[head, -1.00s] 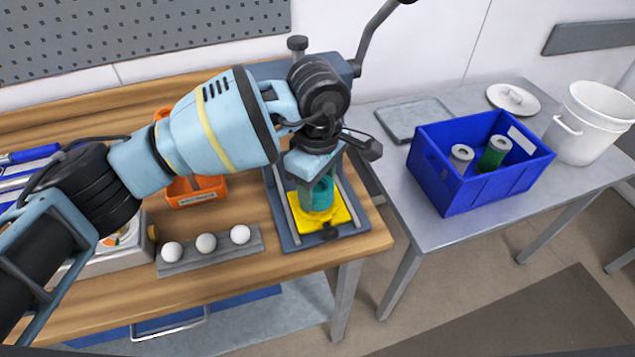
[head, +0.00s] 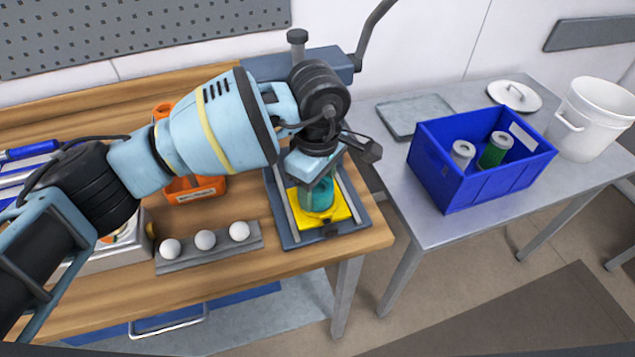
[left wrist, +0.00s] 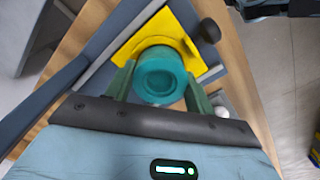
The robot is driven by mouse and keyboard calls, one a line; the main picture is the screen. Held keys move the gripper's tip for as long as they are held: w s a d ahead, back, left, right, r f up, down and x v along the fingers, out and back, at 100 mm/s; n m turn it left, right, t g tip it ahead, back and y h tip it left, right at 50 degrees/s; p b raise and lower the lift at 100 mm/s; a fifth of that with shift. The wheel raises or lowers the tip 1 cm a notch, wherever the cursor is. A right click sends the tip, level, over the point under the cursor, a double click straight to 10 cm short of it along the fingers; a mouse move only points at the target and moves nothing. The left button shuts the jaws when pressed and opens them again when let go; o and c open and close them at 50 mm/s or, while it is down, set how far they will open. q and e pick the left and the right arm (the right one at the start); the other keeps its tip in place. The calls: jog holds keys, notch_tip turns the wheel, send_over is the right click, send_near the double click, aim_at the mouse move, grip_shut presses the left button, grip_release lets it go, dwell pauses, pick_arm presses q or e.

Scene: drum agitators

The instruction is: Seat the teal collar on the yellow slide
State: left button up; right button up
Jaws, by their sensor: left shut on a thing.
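The teal collar (head: 319,199) is a short cylinder standing roughly upright at the yellow slide (head: 342,210) on the blue-grey press base. My left gripper (head: 317,182) points down from above with its fingers shut on the collar. In the left wrist view, the collar (left wrist: 160,76) sits between the two fingers (left wrist: 158,88), with the yellow slide (left wrist: 186,34) around and behind it. I cannot tell whether the collar's lower edge rests fully on the slide, as the gripper hides part of it. My right gripper is not in view.
The press base (head: 290,240) has a column and lever behind. A grey holder (head: 222,240) with three white balls and an orange bin (head: 195,189) are to its left. A blue crate (head: 450,192) with two cylinders and a white bucket (head: 595,120) stand on the right table.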

pick_arm(q)
jog(key=shift+f, duration=0.1)
dwell(0.7)
jog(key=o, duration=1.2)
jog(key=shift+f, duration=0.1)
notch_tip(320, 180, up, 8)
jog(key=shift+b, duration=0.3)
